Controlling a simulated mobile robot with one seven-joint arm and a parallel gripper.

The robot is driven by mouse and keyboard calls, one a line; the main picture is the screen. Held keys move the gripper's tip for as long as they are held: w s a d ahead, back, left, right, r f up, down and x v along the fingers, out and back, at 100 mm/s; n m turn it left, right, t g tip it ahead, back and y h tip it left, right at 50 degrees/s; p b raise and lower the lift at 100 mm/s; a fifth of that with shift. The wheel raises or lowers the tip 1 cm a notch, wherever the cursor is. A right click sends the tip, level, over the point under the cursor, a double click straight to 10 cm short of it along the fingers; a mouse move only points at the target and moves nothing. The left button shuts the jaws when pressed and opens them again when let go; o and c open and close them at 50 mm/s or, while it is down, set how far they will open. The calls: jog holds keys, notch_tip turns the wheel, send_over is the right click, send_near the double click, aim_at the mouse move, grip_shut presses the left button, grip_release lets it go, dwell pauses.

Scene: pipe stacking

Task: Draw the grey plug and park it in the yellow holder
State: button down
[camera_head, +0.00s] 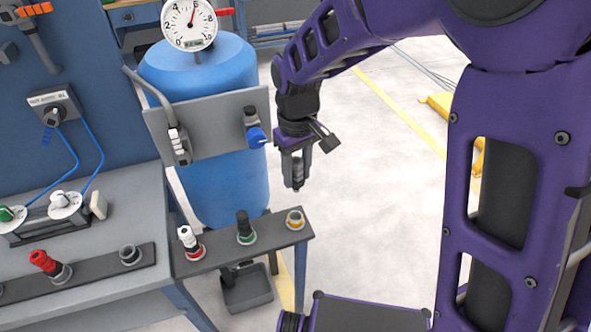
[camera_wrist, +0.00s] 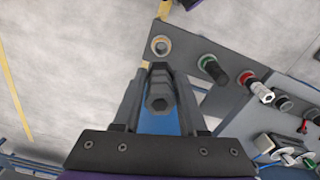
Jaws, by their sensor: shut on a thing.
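The yellow holder (camera_head: 294,219) is an empty yellow-ringed socket at the right end of a dark shelf. It also shows in the wrist view (camera_wrist: 161,45), just beyond my fingertips. My gripper (camera_head: 296,183) points down above the yellow holder, with a clear gap between them. In the wrist view my gripper (camera_wrist: 160,92) is shut on the grey plug (camera_wrist: 160,103), whose hexagonal end faces the camera. In the head view the fingers mostly hide the plug.
A black plug (camera_head: 244,224) stands in the green-ringed holder and a white plug (camera_head: 187,238) in the red-ringed one. A red plug (camera_head: 44,261) and an empty grey socket (camera_head: 130,254) are further left. A blue tank (camera_head: 221,190) with a grey panel (camera_head: 214,128) stands behind the shelf.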

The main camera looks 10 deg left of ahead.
jog(key=shift+s+a+r, duration=0.1)
jog(key=shift+a, duration=0.1)
notch_tip(320, 180, down, 9)
jog(key=b, duration=0.7)
jog(key=shift+d, duration=0.15)
jog(key=shift+s+f+b, duration=0.1)
jog(key=shift+f+b, duration=0.6)
jog(key=shift+f, duration=0.9)
dwell(1.1)
jog(key=shift+c, duration=2.1)
grip_release()
jog(key=shift+r, duration=0.15)
